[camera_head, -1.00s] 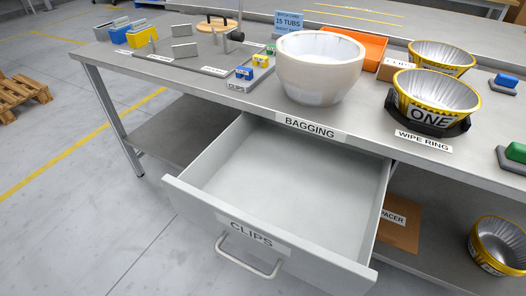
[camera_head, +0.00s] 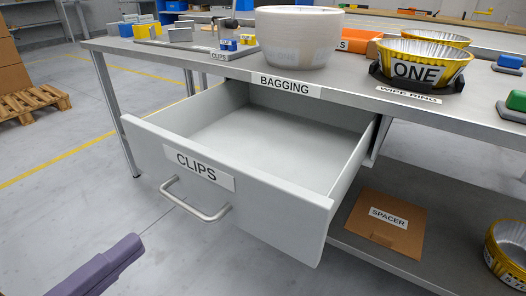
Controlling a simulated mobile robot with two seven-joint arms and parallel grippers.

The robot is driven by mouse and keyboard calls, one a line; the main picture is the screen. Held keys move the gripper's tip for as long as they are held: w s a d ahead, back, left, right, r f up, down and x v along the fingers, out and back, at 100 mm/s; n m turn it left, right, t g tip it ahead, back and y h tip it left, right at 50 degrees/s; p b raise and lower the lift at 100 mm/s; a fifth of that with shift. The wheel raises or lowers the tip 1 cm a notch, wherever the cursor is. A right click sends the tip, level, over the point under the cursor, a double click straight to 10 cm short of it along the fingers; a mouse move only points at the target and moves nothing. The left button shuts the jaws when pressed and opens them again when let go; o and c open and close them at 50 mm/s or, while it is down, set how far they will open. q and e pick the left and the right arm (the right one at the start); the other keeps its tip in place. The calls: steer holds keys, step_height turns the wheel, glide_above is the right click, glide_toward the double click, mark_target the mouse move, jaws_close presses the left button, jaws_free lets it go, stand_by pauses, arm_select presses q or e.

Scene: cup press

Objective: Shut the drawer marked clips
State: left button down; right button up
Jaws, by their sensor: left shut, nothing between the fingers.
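The drawer marked CLIPS (camera_head: 258,212) hangs open under the workbench, pulled well out toward me. Its inside (camera_head: 265,138) looks empty. Its front carries the CLIPS label (camera_head: 198,170) and a silver bar handle (camera_head: 194,201). My left gripper (camera_head: 131,247), purple-grey, shows at the lower left and is shut and empty. In the picture it is below and left of the handle, apart from it. My right gripper is out of view.
The bench top (camera_head: 350,84) holds a large pale bowl (camera_head: 292,38) above the drawer and a yellow foil tub marked ONE (camera_head: 414,70). A lower shelf at right holds a brown SPACER box (camera_head: 385,222). Open floor (camera_head: 80,195) lies left of the drawer.

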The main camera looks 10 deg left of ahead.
mark_target(222, 173)
arm_select(q)
steer(key=b+x, duration=0.3)
steer(key=x, duration=1)
steer(key=shift+w+a, duration=0.1)
steer(key=shift+w, duration=0.05)
